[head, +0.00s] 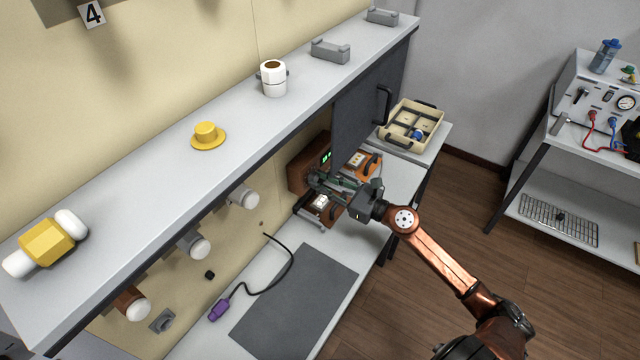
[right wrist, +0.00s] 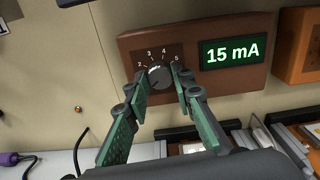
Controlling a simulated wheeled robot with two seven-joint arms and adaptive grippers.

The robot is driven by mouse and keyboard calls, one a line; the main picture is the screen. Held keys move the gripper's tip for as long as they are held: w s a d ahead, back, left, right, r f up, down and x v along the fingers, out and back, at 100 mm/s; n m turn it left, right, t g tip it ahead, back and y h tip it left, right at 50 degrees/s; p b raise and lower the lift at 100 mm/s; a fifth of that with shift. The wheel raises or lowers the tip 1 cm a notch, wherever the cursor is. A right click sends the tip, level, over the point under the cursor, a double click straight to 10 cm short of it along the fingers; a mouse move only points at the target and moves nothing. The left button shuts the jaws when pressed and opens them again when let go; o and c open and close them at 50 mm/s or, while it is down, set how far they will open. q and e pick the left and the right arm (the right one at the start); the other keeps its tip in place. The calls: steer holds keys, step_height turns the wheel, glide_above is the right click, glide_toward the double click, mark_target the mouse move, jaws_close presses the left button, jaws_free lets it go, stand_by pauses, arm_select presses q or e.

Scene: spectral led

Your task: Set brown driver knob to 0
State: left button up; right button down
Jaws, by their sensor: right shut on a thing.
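The pointer's exact direction is too small to tell. My right gripper (right wrist: 160,78) is shut on the knob, one finger on each side. In the head view the right gripper (head: 314,179) reaches the driver's front. My left gripper is not in view.
An orange unit (head: 372,188) stands right of the driver. A dark panel with a handle (head: 383,104) is close above my gripper. A black cable with a purple plug (head: 219,310) and a dark grey mat (head: 296,309) lie on the bench. A beige tray (head: 431,117) is beyond.

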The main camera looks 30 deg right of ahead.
steer(key=shift+f+n+b, duration=0.2)
steer(key=shift+n+b, duration=0.15)
steer(key=shift+n, duration=0.15)
steer(key=c, duration=1.7)
jaws_free()
steer(key=shift+r, duration=0.15)
steer(key=shift+o, duration=0.2)
steer(key=v, duration=1.2)
